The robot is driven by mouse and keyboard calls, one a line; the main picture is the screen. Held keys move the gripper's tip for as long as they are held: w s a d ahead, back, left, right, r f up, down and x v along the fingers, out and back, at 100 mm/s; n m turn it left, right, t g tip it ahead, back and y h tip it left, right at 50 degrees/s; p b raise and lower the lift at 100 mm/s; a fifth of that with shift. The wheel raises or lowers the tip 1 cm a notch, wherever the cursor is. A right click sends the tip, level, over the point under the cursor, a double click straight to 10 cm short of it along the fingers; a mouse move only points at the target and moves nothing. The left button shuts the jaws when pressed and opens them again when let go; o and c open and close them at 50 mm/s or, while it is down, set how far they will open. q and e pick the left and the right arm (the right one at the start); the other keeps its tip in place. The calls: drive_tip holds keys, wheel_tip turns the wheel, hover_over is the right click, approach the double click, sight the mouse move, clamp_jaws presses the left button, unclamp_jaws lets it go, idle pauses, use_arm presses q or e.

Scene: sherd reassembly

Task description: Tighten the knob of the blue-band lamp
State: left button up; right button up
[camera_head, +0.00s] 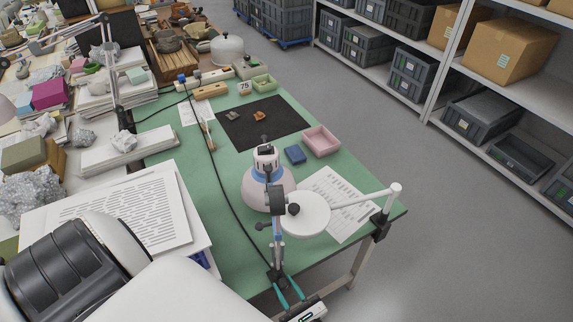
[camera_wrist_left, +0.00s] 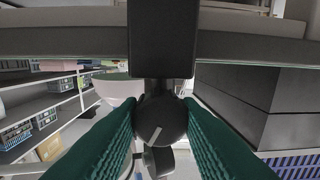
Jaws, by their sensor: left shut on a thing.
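The blue-band lamp (camera_head: 268,187) stands over the green mat, with a pale bell-shaped shade and a blue ring around it. A grey jointed stem (camera_head: 277,238) runs from it toward the near table edge. My left gripper (camera_head: 281,284) has teal fingers and is at the stem's lower end. In the left wrist view the fingers close on both sides of a round dark knob (camera_wrist_left: 160,121) with a white line across its face; the line is tilted. The knob is mostly hidden by the fingers in the head view. My right gripper is not in view.
A white disc (camera_head: 306,214) on a pale arm is clamped at the right table corner. A pink tray (camera_head: 321,141), a blue block (camera_head: 295,154) and a black mat (camera_head: 262,122) with sherds lie beyond. Papers and a cable are left of the lamp; the floor at right is clear.

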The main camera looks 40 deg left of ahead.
use_arm(q)
drive_tip(key=shift+r+m+p, duration=0.3)
drive_tip(key=shift+m+p, duration=0.55)
drive_tip(key=shift+m, duration=0.35)
drive_tip(key=shift+f+m, duration=0.1)
drive_tip(key=shift+m, duration=0.5)
drive_tip(key=shift+f+m+p, duration=0.15)
drive_tip(key=shift+m+p, duration=0.25)
drive_tip(key=shift+m, duration=0.3)
drive_tip(key=o, duration=1)
drive_tip(key=shift+a, duration=0.1)
drive_tip(key=shift+c, duration=0.2)
